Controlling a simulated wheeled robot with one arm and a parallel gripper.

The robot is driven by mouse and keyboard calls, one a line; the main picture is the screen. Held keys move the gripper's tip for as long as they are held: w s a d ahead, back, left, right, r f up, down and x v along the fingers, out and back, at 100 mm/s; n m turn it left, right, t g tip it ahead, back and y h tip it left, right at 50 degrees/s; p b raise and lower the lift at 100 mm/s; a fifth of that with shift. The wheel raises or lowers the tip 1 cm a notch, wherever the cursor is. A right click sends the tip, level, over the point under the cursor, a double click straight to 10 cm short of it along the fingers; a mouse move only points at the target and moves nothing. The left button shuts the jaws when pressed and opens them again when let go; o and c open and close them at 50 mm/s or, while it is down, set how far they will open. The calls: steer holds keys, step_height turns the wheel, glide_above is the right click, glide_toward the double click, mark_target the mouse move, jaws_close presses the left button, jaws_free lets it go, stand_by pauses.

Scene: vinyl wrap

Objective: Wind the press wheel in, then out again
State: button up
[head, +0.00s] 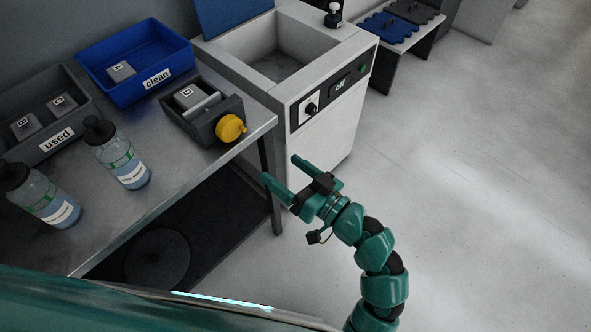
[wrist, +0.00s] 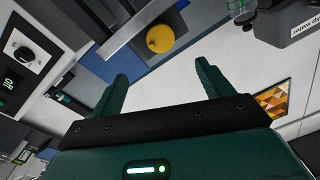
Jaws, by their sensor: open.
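The press (head: 187,117) is a dark grey box-shaped device near the right end of the metal table, with a light block marked D in it. Its yellow press wheel (head: 230,128) sits on the end facing the table edge. The wheel also shows at the top of the wrist view (wrist: 160,38), beyond my fingers. My gripper (head: 279,174) is open and empty, out past the table's edge, below and to the right of the wheel and apart from it. Both green fingers show in the wrist view (wrist: 162,82) with a wide gap between them.
A blue bin marked clean (head: 181,61) and a grey bin marked used (head: 84,131) stand on the table (head: 178,185). Two bottles (head: 122,157) (head: 40,196) stand at the front left. A white cabinet with a basin (head: 336,120) stands right of the table. Open floor lies right.

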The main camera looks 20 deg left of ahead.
steer(key=shift+p+v, duration=0.35)
steer(key=shift+v, duration=0.7)
